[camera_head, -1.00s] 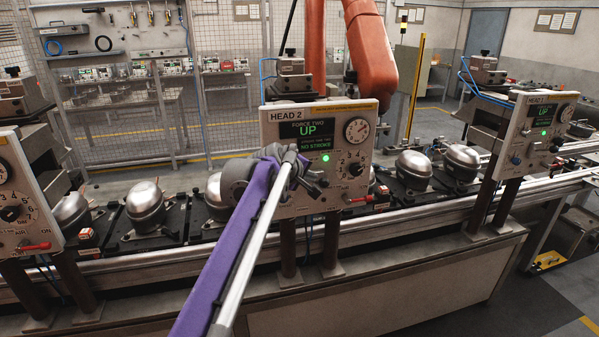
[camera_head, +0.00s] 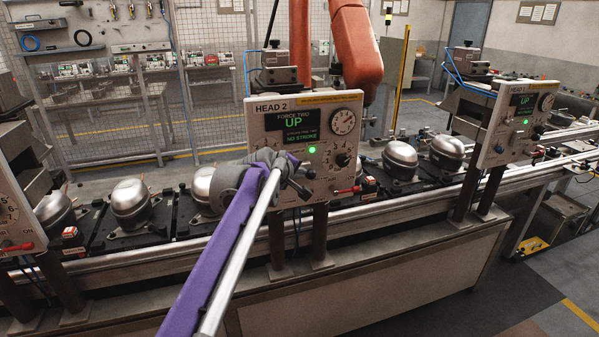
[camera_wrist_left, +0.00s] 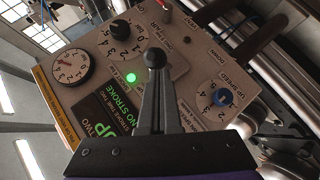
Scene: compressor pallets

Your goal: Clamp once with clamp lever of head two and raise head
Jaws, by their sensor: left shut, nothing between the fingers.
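The head two panel (camera_head: 300,125) faces me in the middle of the head view. Its green display reads FORCE TWO UP and NO STROKE, and a green lamp is lit. My right gripper is out of view.
A black knob (camera_wrist_left: 120,28) and a blue knob (camera_wrist_left: 222,97) sit on the panel near my fingers. Silver compressors (camera_head: 131,203) stand on the line behind. The head 1 panel (camera_head: 520,122) is to the right, another panel (camera_head: 18,215) to the left.

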